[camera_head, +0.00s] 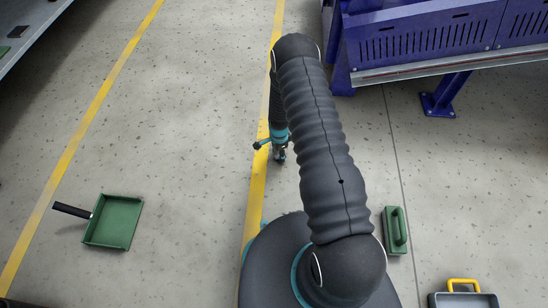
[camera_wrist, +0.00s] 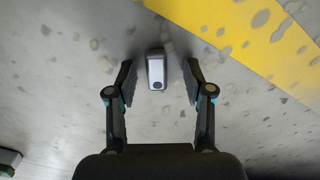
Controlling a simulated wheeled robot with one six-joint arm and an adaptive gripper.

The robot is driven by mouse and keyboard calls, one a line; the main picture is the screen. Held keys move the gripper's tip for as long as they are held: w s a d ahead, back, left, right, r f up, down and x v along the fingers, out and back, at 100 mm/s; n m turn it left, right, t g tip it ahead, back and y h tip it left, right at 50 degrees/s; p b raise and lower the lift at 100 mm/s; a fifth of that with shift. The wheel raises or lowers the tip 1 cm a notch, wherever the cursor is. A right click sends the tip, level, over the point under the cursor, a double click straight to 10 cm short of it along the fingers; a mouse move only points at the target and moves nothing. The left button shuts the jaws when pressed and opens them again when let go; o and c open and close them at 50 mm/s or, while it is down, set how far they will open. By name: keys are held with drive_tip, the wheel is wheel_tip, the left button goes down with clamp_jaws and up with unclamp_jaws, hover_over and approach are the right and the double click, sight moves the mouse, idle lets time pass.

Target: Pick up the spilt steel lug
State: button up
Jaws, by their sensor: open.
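The steel lug (camera_wrist: 156,70) is a small, pale grey block with rounded ends and a dark round spot near one end. It lies on the concrete floor in the wrist view, beside a yellow floor line. My gripper (camera_wrist: 158,77) is open, with one finger on each side of the lug and a gap to each. I cannot tell how high the fingers are above the floor. In the head view my gripper (camera_head: 279,155) points down near the yellow line, and I cannot make out the lug there.
A green dustpan (camera_head: 113,222) with a black handle lies at left. A green block with a handle (camera_head: 396,231) and a grey box with a yellow handle (camera_head: 463,299) are at right. A purple machine frame (camera_head: 430,40) stands at upper right. Open floor lies left of the arm.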

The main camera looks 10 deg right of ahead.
drive_tip(key=shift+f, duration=0.15)
clamp_jaws()
